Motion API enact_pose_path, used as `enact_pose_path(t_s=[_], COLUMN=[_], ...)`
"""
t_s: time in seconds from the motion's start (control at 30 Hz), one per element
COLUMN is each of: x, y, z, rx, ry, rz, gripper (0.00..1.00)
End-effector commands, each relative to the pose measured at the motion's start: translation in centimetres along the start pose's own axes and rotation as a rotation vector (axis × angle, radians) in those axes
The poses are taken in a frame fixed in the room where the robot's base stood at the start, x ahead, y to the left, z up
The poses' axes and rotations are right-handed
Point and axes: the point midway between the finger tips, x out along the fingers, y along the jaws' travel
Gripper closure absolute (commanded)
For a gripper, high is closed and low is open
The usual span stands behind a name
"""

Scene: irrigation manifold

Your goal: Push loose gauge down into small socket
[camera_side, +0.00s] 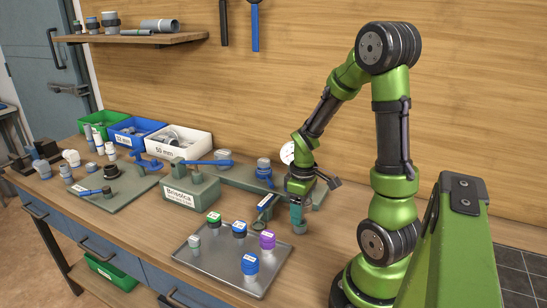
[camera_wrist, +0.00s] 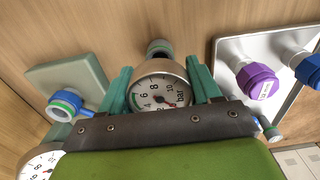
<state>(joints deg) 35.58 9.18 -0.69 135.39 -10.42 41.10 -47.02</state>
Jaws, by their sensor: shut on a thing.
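My gripper (camera_side: 296,214) points down over the bench just right of the metal tray. In the wrist view its teal fingers (camera_wrist: 163,90) are shut on a round pressure gauge (camera_wrist: 160,93) with a white dial marked "bar". A small grey round fitting (camera_wrist: 158,47) shows just beyond the gauge's rim, and a grey-green fitting (camera_side: 301,227) stands below the fingers in the side view. I cannot tell whether the gauge's stem is in a socket, as its body hides the joint. A second gauge (camera_wrist: 38,166) shows at the lower left.
A metal tray (camera_side: 207,262) with purple, blue and green caps lies to the left. A green block with a blue-ringed fitting (camera_wrist: 65,103) is close beside the gripper. A long grey-green plate (camera_side: 240,178) with fittings lies behind. Bins (camera_side: 180,139) stand further back.

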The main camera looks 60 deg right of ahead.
Motion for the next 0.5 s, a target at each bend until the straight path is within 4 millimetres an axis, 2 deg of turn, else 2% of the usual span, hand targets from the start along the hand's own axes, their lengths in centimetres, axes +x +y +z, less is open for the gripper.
enact_pose_path(t_s=[0.03, 0.2, 0.33, 0.43, 0.5], x=[-1.3, -4.3, -5.1, -5.2, -5.3], y=[0.1, 0.1, 0.6, 2.7, 4.9], z=[-0.1, -0.1, 0.3, 0.0, -0.6], rx=[-0.002, 0.000, 0.023, 0.067, 0.092], ry=[0.008, 0.005, -0.011, -0.019, -0.021], rz=[0.006, 0.003, -0.007, -0.011, -0.011], gripper=[0.68, 0.68, 0.68, 0.68, 0.68])
